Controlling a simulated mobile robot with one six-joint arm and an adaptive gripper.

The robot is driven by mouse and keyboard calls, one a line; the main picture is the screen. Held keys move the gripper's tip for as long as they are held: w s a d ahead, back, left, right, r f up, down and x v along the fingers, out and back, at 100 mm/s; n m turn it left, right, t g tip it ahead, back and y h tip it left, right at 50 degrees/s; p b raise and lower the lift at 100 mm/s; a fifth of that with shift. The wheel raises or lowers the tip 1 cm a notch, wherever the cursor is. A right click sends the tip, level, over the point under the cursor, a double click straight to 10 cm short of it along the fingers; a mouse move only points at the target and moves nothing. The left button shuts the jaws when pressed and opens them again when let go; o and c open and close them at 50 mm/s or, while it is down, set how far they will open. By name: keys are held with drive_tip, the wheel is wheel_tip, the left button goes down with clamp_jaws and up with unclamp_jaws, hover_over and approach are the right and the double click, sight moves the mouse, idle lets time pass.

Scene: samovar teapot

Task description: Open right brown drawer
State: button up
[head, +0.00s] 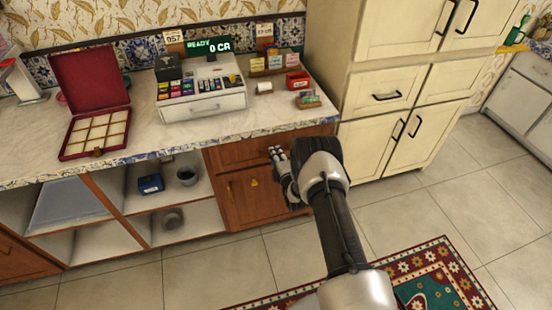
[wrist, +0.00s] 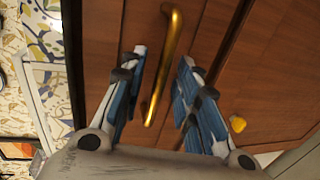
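The right brown drawer (head: 232,153) is a wooden front just under the counter's right end, and it looks shut. Its front also fills the upper middle of the wrist view (wrist: 112,35). A gold bar handle (wrist: 165,65) runs along it, nearly upright in the wrist view. My gripper (head: 277,153) is at the drawer's right part in the head view. In the wrist view my gripper (wrist: 163,55) has its two blue-padded fingers apart, with the handle showing between them. No contact with the handle is visible. In the head view my arm hides part of the drawer front.
Below the drawer is a brown cabinet door (head: 250,197) with a yellow knob (wrist: 237,123). Open shelves (head: 140,205) lie left. The counter (head: 195,132) holds a cash register (head: 202,103) and a red box (head: 92,100). Cream cabinets (head: 365,150) stand close on the right.

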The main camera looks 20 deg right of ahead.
drive_tip(key=shift+w, duration=0.3)
drive_tip(key=shift+c, duration=0.4)
clamp_jaws()
